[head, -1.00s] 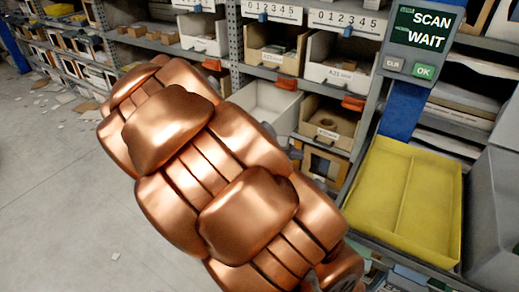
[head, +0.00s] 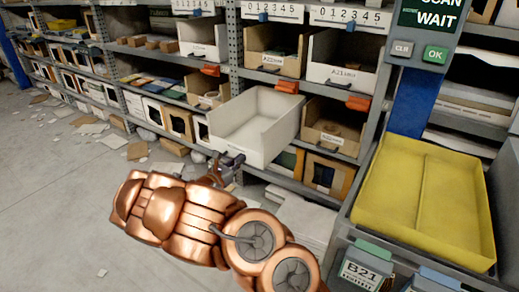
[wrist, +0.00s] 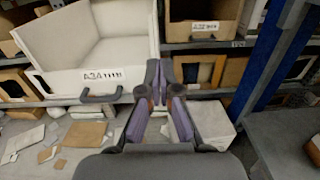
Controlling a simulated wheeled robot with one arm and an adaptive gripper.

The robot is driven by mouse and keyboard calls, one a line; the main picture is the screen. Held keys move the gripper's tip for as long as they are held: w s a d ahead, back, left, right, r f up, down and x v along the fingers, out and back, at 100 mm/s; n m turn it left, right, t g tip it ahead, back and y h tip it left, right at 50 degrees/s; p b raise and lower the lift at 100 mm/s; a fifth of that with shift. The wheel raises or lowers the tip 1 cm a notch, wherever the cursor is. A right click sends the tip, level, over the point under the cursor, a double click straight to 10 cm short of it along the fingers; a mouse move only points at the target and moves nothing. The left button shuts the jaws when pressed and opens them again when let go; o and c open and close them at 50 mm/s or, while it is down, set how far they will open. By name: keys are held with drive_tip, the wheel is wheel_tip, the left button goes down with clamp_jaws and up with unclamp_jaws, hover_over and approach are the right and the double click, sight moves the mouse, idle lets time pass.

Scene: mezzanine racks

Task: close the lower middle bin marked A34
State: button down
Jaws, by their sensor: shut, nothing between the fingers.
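The A34 bin (head: 279,127) is a white open-topped bin, empty as far as I see, and it juts out from the lower shelf in the head view. In the wrist view its front (wrist: 62,82) carries the A34 label, with a dark handle (wrist: 101,96) below. My gripper (wrist: 160,68) is shut and empty, to the right of the handle by the bin's right front edge. In the head view my gripper (head: 229,163) is low at the bin's front; I cannot tell whether it touches.
A cardboard bin (head: 329,128) sits in the shelf to the right. A yellow tray (head: 394,200) stands at the right on grey furniture. A blue post (wrist: 267,55) rises right of my gripper. The floor at the left is open, with scattered papers.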

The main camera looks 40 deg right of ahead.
drive_tip(key=f, duration=0.1)
drive_tip(key=b, duration=0.2)
approach(263, 139)
drive_tip(key=x, duration=0.7)
drive_tip(key=shift+d+f, duration=0.1)
drive_tip(key=shift+f, duration=0.05)
drive_tip(key=shift+d, duration=0.15)
